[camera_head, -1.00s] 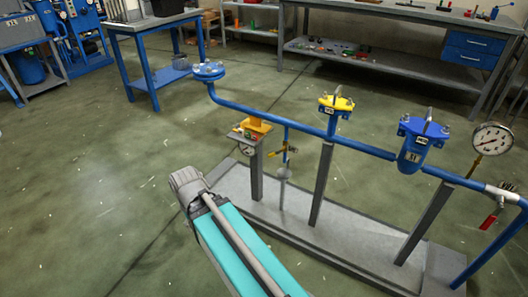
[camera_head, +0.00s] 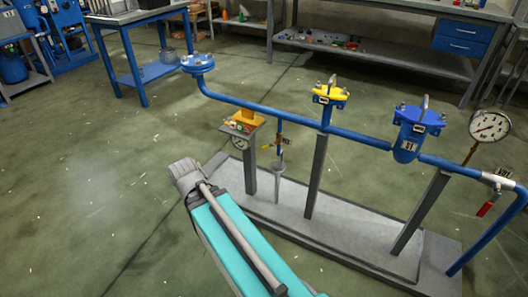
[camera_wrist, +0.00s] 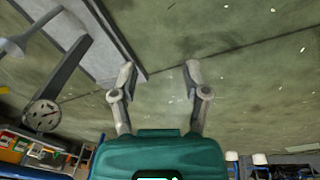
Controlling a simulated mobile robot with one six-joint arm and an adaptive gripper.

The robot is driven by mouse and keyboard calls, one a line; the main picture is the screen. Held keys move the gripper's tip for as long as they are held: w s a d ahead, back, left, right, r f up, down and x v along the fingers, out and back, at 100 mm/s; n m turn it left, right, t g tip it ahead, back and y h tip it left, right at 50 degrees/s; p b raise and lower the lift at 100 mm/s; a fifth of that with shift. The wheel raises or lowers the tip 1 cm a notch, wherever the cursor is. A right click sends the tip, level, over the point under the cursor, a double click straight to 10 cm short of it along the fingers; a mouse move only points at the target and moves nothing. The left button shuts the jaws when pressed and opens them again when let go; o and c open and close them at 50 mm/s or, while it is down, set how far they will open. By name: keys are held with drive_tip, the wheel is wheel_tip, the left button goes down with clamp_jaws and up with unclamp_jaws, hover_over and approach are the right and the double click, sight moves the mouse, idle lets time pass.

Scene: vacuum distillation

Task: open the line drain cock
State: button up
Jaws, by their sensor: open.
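A blue pipe line (camera_head: 262,113) runs across the head view on posts over a grey base plate (camera_head: 330,225). A thin drop pipe (camera_head: 279,134) with a small yellow lever hangs under it, above a grey funnel-like piece (camera_head: 279,167). A red-handled valve (camera_head: 487,207) sits at the line's right end. I cannot tell for sure which one is the line drain cock. My gripper (camera_wrist: 158,78) is open and empty in the wrist view, over bare floor beside the base plate (camera_wrist: 88,35). Its fingers cannot be made out in the head view.
A yellow piece on a stand (camera_head: 243,122) and a gauge (camera_head: 490,125) stand along the line. The gauge in the wrist view (camera_wrist: 42,116) is at the left. Blue-framed tables (camera_head: 130,17) stand behind. The floor at left is clear.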

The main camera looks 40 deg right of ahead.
drive_tip(key=w+d+f+n+t+h+b, duration=0.2)
drive_tip(key=d+b, duration=0.1)
drive_tip(key=d, duration=0.4)
drive_tip(key=w+d+f+n+t+h+b, duration=0.1)
drive_tip(key=w+d+f+n+h+b, duration=0.15)
drive_tip(key=d, duration=0.45)
drive_tip(key=n+t+h+b, duration=0.6)
drive_tip(key=n+b, duration=0.3)
drive_tip(key=n, duration=0.2)
approach(265, 148)
drive_tip(key=shift+m+v, duration=0.25)
drive_tip(key=shift+v, duration=1.5)
drive_tip(key=shift+w, duration=0.1)
drive_tip(key=b+x, duration=0.3)
drive_tip(key=x, duration=1)
drive_tip(key=shift+w+d+f+b, duration=0.1)
drive_tip(key=shift+d+f+b, duration=0.15)
drive_tip(key=shift+b, duration=0.1)
drive_tip(key=shift+c, duration=0.3)
clamp_jaws()
